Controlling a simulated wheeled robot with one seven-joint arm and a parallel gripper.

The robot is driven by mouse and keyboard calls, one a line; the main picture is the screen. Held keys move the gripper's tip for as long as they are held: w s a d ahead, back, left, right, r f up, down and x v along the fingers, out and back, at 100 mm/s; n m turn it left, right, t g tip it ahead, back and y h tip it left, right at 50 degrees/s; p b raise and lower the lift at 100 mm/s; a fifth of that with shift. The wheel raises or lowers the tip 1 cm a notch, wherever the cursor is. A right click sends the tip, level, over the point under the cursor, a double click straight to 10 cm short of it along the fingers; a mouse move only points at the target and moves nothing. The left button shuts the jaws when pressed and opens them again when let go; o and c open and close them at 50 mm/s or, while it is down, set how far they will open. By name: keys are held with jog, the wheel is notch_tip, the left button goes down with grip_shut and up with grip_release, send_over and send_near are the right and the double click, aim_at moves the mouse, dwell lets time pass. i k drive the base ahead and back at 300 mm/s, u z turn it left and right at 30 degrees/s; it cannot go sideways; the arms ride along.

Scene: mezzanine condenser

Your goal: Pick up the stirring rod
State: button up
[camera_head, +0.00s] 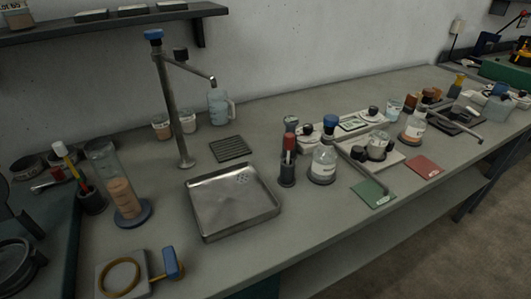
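I cannot single out a stirring rod with certainty. A red-topped dark piece (288,160) stands in a dark holder near the middle, beside a clear bottle with a blue cap (324,160). My gripper is not in view.
A metal tray (225,210) lies mid-bench, with a tall metal post (172,110) behind it. A glass cylinder (122,190) stands left of the tray. Jars and bottles crowd the right half. A shelf (110,25) overhangs the back left. The front strip is mostly clear.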

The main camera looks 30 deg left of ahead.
aim_at(289, 137)
jog(key=u, duration=3.45)
jog(key=k, duration=1)
jog(key=z, duration=1.75)
jog(key=i, duration=0.7)
jog(key=u, duration=0.05)
